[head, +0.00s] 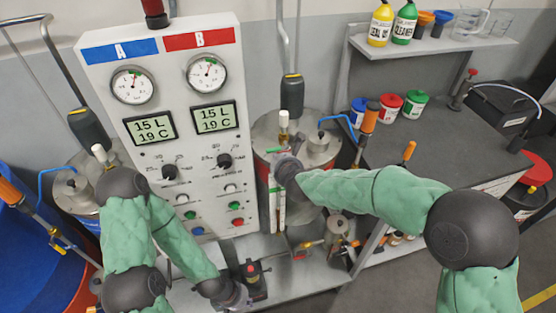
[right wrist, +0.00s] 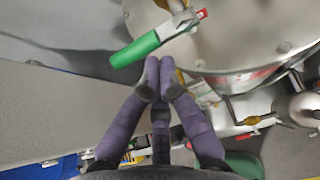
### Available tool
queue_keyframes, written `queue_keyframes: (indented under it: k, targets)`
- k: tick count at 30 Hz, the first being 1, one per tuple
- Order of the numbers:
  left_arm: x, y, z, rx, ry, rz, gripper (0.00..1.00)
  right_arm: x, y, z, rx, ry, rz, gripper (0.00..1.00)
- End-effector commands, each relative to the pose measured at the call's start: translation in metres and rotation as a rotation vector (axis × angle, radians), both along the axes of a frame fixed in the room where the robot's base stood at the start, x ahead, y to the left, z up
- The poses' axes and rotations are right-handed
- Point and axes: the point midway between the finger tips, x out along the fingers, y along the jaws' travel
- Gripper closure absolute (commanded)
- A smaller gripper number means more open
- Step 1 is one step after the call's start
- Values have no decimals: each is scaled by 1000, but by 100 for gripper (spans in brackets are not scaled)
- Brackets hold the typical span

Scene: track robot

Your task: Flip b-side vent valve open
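The b-side vent valve has a green lever handle (right wrist: 135,52) at the top of the right wrist view, slanting up to a metal body with a red tip (right wrist: 183,22) on the silver tank lid. In the head view the green handle (head: 276,151) shows small on the B tank's lid. My right gripper (right wrist: 160,72) has its purple fingers drawn together, tips just below the handle; I cannot tell if they touch it. Nothing shows between the fingers. My left gripper (head: 236,297) is low before the panel; its fingers cannot be made out.
The A/B control panel (head: 190,130) stands left of the B tank (head: 262,138). A black-and-red fitting (head: 253,278) is beside my left gripper. A grey bench (head: 440,140) with bottles and lidded pots stands to the right. A blue drum (head: 30,260) is at far left.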

Motion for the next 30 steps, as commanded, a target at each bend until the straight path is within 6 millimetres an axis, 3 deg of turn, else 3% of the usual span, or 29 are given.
queue_keyframes:
  k: [30]
  targets:
    - [0, 0, -38, 0, 0, 0, 100, 2, 2, 6, 163, 42, -1, 100]
